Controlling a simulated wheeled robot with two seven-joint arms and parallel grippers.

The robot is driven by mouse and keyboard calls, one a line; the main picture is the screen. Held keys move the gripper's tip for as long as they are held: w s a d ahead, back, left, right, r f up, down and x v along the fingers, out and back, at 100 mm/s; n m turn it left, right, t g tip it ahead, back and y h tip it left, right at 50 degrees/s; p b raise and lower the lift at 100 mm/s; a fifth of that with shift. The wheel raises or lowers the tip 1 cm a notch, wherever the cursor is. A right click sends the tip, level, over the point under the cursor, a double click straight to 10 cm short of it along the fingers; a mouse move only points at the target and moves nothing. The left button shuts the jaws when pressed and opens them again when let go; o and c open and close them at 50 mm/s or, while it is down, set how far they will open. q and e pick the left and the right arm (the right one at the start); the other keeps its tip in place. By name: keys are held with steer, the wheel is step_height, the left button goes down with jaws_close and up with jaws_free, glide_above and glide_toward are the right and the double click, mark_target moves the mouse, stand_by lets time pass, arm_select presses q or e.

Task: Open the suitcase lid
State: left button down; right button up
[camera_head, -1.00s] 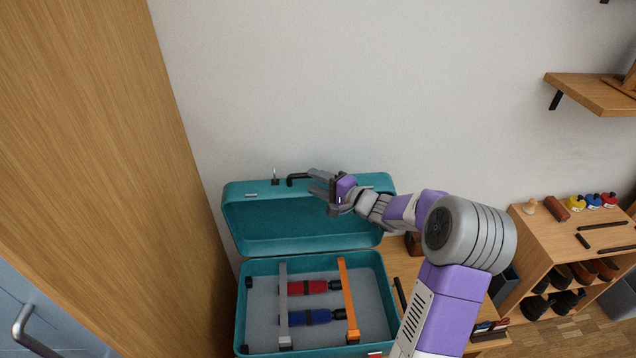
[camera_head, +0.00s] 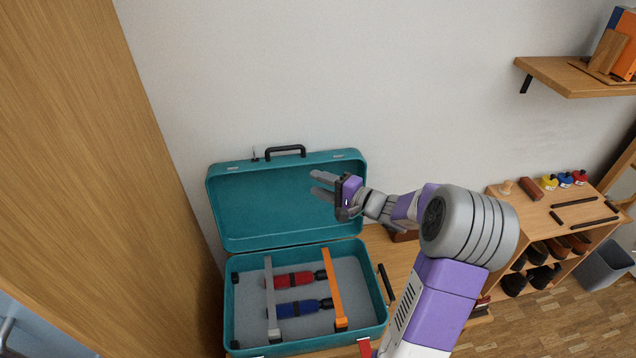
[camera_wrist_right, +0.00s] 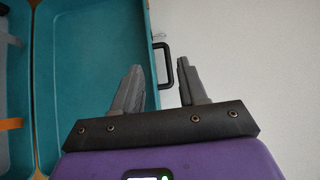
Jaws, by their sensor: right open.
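The teal suitcase (camera_head: 228,318) stands on a wooden surface with its lid (camera_head: 262,205) raised upright near the wall. A black handle (camera_head: 285,151) is on the lid's top edge; it also shows in the right wrist view (camera_wrist_right: 169,66), beyond the fingers. My right gripper (camera_head: 318,185) is open and empty, in front of the lid's right part. In the right wrist view its two fingers (camera_wrist_right: 157,85) are apart with nothing between them. My left gripper is not in view.
Red (camera_head: 290,280) and blue (camera_head: 299,307) tools lie in the suitcase base, with a grey bar (camera_head: 270,300) and an orange bar (camera_head: 333,288) across them. A wooden panel (camera_head: 90,150) stands close at left. A shoe shelf (camera_head: 560,215) is at right.

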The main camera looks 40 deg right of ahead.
steer(key=s+a+f+n+g+y, duration=0.3)
steer(key=a+f+g, duration=0.6)
steer(key=a+f, duration=0.75)
steer(key=s+a+f+n+g+h+p, duration=0.2)
steer(key=s+a+f+n+g, duration=0.4)
steer(key=s+a+f+n, duration=0.4)
steer(key=s+a+f+h, duration=0.1)
steer(key=s+a+f, duration=0.4)
steer(key=f, duration=0.3)
steer(key=shift+s+a+g+p, duration=0.15)
steer(key=shift+s+g+p, duration=0.2)
steer(key=shift+s, duration=0.2)
